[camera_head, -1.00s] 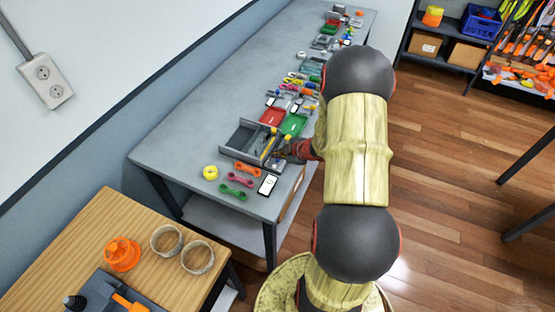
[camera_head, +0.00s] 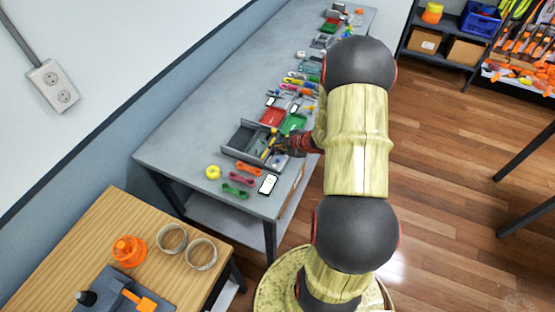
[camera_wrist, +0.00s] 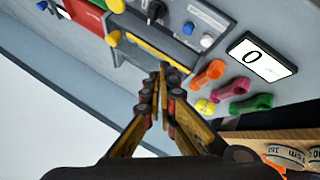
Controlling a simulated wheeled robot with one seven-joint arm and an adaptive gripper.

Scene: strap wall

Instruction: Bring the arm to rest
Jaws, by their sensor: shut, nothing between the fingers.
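My arm rises in front of the grey bench in the head view and reaches over the bench's right edge. My gripper (camera_head: 284,146) is small there, beside the grey tray, and partly hidden by the arm. In the wrist view my gripper (camera_wrist: 162,72) shows its two fingers brought together, with nothing between them. The fingertips point toward the grey tray (camera_wrist: 150,65). Whether they touch it I cannot tell.
A wooden table (camera_head: 85,235) stands at front left. Wood floor (camera_head: 440,180) is open at right.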

